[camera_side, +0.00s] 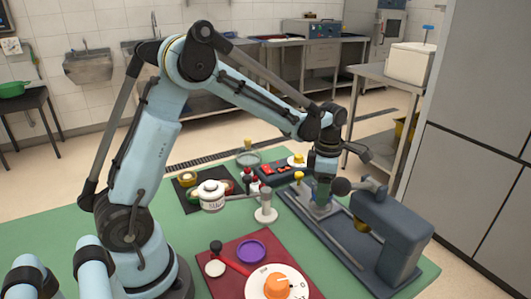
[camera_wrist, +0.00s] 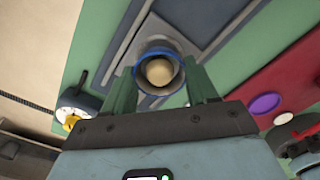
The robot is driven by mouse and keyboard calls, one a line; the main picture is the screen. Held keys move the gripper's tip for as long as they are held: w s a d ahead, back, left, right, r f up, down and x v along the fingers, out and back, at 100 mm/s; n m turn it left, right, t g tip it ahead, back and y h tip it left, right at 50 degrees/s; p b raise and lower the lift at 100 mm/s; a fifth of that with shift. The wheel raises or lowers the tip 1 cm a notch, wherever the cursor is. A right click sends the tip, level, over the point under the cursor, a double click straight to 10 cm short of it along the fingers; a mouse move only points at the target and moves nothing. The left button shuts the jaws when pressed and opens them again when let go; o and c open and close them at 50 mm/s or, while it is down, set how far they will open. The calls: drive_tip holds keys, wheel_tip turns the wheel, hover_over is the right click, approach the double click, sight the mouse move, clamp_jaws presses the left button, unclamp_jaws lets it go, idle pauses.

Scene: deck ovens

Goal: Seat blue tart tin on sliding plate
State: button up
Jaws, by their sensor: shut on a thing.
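The blue tart tin (camera_wrist: 142,83) shows in the wrist view as a blue ring with a pale round ball inside. My gripper (camera_wrist: 162,80) has its two green fingers on either side of the tin and is shut on it. The sliding plate (camera_wrist: 190,18) is the grey plate behind the tin in the wrist view. In the side view my gripper (camera_side: 322,191) is low over the light grey plate (camera_side: 318,209) on the dark rail base. The tin is hard to make out there. I cannot tell whether the tin touches the plate.
A dark blue-grey press (camera_side: 392,235) stands close right of my gripper. A red mat (camera_side: 226,285) with a purple disc (camera_side: 251,251) and an orange-knobbed dial (camera_side: 278,285) lies in front. Green table is free at left.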

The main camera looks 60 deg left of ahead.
drive_tip(key=shift+f, duration=0.45)
drive_tip(key=shift+f, duration=0.5)
idle(1.1)
drive_tip(key=o, duration=0.8)
drive_tip(key=shift+c, duration=0.2)
wheel_tip(320, 180, up, 11)
idle(0.7)
